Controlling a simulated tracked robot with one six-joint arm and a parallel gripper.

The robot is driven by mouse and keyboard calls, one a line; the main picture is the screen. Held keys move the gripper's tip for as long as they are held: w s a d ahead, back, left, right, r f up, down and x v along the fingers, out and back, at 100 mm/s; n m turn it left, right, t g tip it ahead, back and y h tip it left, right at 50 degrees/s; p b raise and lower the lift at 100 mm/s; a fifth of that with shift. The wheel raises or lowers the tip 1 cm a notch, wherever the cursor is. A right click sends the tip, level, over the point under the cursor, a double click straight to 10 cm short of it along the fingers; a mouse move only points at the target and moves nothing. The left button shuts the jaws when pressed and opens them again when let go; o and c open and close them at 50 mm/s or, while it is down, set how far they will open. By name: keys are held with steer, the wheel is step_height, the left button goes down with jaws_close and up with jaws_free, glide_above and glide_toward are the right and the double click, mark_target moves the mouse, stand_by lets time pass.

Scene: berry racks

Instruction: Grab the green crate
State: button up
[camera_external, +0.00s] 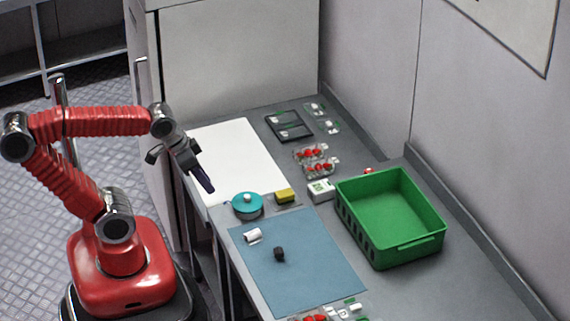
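The green crate (434,238) stands upright on the right part of the grey counter, near the wall, and looks empty. It is an open-topped box with slotted sides. My gripper (203,184) hangs at the end of the red arm, over the counter's left edge by the white board. It points down and to the right, well apart from the crate. Its fingers show as one dark narrow shape, so I cannot tell whether they are open or shut. I see nothing held in it.
A teal round container (247,205), a yellow sponge (285,196) and a small white device (321,190) stand between my gripper and the crate. Punnets with red berries (316,160) lie behind. A blue mat (315,265) holds a white roll (253,235) and a black object (279,254). The white board (240,150) is clear.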

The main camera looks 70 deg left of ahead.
steer(key=w+d+f+n+g, duration=0.1)
steer(key=w+d+n, duration=0.1)
steer(key=w+d, duration=0.65)
steer(key=w+d+f+n+g, duration=0.2)
steer(key=w+d+n, duration=0.15)
steer(key=w, duration=0.95)
steer(key=w+d+f+n+g, duration=0.1)
steer(key=w+d+n, duration=0.1)
steer(key=w+d, duration=0.65)
steer(key=w+r+n, duration=0.5)
steer(key=w+n, duration=0.2)
steer(key=n, duration=0.3)
steer(key=shift+d+n+g, duration=0.3)
steer(key=shift+n+g, duration=0.05)
steer(key=shift+g, duration=0.05)
step_height(320, 180, down, 8)
steer(key=shift+f, duration=0.25)
steer(key=shift+f, duration=0.1)
